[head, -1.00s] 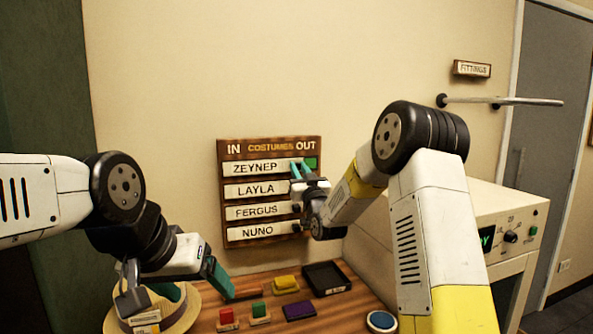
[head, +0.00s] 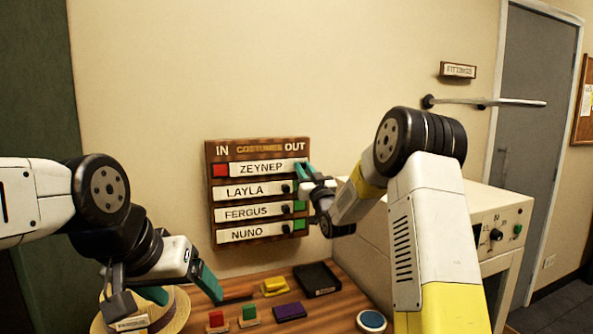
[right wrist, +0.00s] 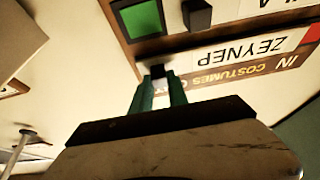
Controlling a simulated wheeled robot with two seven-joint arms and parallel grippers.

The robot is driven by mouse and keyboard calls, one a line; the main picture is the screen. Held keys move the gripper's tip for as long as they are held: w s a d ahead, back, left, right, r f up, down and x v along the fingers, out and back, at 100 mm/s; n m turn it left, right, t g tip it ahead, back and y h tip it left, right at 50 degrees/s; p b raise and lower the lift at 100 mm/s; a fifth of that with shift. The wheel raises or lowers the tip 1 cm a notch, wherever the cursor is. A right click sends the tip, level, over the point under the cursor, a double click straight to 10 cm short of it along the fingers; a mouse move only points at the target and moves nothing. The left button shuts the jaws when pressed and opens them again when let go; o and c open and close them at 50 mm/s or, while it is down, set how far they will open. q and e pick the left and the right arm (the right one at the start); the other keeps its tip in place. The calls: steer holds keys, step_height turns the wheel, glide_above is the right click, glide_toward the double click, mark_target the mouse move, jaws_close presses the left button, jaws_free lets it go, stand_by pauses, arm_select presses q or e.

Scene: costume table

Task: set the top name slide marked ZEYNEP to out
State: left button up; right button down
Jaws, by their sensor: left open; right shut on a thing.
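The in/out board (head: 218,148) hangs on the wall with several name slides. The top slide, ZEYNEP (head: 262,168), sits at the right, OUT end of its row, and a red patch (head: 220,170) shows at its left. It also shows upside down in the right wrist view (right wrist: 250,52). My right gripper (head: 306,170) is at the slide's right end. In the right wrist view its green fingers (right wrist: 160,82) are shut on the slide's small dark knob (right wrist: 158,71). My left gripper (head: 182,290) is open and empty above the straw hat.
The LAYLA (head: 245,191), FERGUS (head: 245,212) and NUNO (head: 246,233) slides sit left, with green patches at their right. The table below holds a straw hat (head: 178,316), a black tray (head: 318,279), coloured blocks and a blue round pad (head: 371,320). A rail (head: 505,104) juts from the wall.

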steer(key=c, duration=1.3)
jaws_free()
steer(key=shift+d, duration=0.35)
steer(key=shift+a, duration=0.1)
steer(key=shift+s+f, duration=0.1)
steer(key=shift+s, duration=0.1)
steer(key=v, duration=0.7)
steer(key=shift+s, duration=0.15)
